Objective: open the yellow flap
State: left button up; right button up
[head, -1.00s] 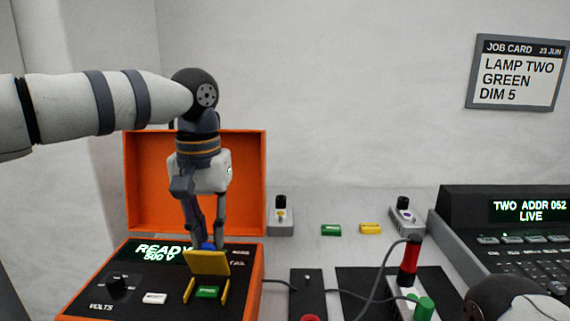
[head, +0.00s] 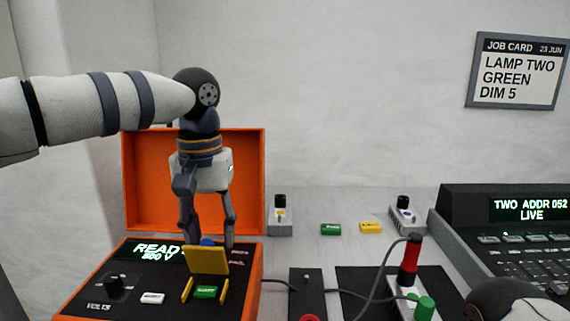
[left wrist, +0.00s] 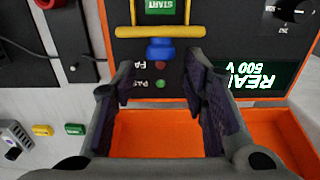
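The yellow flap (head: 207,261) stands raised, roughly upright, on the orange case's black panel. The green START button (head: 206,292) is uncovered in front of it, between two yellow side bars. In the left wrist view the flap (left wrist: 160,31) shows nearly edge-on, with the START button (left wrist: 161,6) beyond it. A blue knob (left wrist: 160,49) sits against the flap's back side. My left gripper (head: 208,244) is open just behind the flap, pointing down. In the left wrist view its fingers (left wrist: 160,88) are spread with nothing between them. My right gripper is not in view.
The orange case's lid (head: 145,180) stands open behind the gripper. A black dial (head: 116,282) and a white button (head: 152,298) are left of the flap. A red connector (head: 410,259) with cables and a console (head: 500,225) are to the right.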

pick_arm(q)
notch_tip(320, 180, up, 7)
jog(key=p, duration=0.1)
dwell(0.6)
jog(key=shift+f, duration=0.1)
